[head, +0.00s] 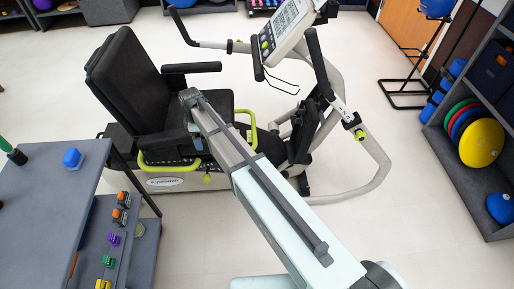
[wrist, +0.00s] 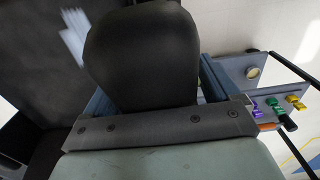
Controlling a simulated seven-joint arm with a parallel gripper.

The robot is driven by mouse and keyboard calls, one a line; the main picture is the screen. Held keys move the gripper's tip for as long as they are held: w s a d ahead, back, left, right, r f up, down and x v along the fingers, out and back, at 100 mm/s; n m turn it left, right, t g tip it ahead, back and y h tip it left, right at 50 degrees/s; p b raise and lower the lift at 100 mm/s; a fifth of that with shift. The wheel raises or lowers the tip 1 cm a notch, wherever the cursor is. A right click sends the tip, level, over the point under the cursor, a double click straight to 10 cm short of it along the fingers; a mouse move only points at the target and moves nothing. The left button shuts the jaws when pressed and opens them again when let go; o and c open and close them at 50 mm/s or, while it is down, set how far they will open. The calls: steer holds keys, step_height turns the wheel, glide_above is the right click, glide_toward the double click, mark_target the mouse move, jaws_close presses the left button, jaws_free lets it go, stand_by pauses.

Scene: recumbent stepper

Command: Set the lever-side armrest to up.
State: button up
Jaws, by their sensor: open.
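The stepper's black seat (head: 130,80) faces right in the head view. The near armrest (head: 163,146), beside the yellow-green handle (head: 178,166), lies roughly level along the seat's near side, its front end partly hidden by my arm. My gripper (head: 196,138) points down at that front end. In the wrist view, a rounded black pad (wrist: 145,50), apparently this armrest, fills the gap between the blue-grey fingers of my gripper (wrist: 152,92). The fingers are open on either side of it; contact cannot be told. A small yellow-green knob (head: 207,179) sits below on the frame.
The far armrest (head: 192,68) is level. The console (head: 285,30) and handlebars (head: 318,65) stand right of the seat. A grey table (head: 50,190) with a blue object (head: 72,157) is at the left. A shelf (head: 470,180) with coloured discs is at the right. Floor at lower right is clear.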

step_height(320, 180, up, 13)
steer(key=shift+r, duration=0.1)
steer(key=shift+d+r, duration=0.15)
steer(key=shift+d, duration=0.1)
steer(key=s+d+f+m, duration=0.3)
steer(key=d+f+m, duration=0.2)
steer(key=d, duration=0.6)
steer(key=s+d+f+m, duration=0.4)
steer(key=d+f+m, duration=0.1)
steer(key=d+f, duration=0.4)
steer(key=shift+d+f+m, duration=0.15)
steer(key=shift+d+m, duration=0.15)
steer(key=shift+d, duration=0.9)
